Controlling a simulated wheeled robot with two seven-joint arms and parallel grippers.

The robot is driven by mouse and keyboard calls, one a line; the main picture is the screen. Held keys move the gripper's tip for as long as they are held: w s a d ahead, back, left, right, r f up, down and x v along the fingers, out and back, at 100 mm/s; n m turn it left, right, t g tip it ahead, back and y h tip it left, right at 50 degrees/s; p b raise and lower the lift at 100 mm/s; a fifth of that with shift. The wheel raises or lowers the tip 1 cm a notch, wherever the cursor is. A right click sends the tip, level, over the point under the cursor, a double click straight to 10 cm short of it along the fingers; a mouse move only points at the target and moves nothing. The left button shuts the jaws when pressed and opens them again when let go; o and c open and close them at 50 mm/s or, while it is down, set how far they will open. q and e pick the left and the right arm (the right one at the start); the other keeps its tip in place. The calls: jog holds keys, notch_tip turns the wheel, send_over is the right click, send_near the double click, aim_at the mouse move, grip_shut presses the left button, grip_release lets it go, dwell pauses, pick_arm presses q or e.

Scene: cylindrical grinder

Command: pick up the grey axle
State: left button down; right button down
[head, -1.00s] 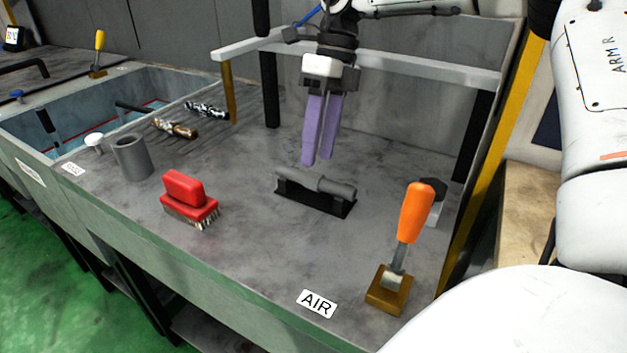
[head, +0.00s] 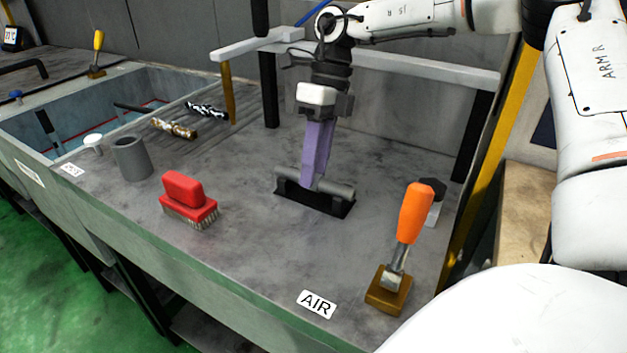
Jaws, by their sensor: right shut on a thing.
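The grey axle (head: 337,189) lies in a black cradle (head: 318,203) on the grey worktop, right of the picture's middle. My right gripper (head: 313,184), with purple fingers, points down from above and is shut on the middle of the axle. The fingers hide that middle part; both ends of the axle show. The axle still sits at the height of the cradle. My left gripper is not in view.
A red brush (head: 184,193) and a grey cup (head: 131,158) stand to the left. An orange-handled lever (head: 413,215) stands to the right. Two more shafts, one brown (head: 174,128) and one black-and-silver (head: 206,110), lie farther back. A white rail (head: 420,69) runs behind.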

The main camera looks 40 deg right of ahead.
jog(key=shift+r, duration=0.2)
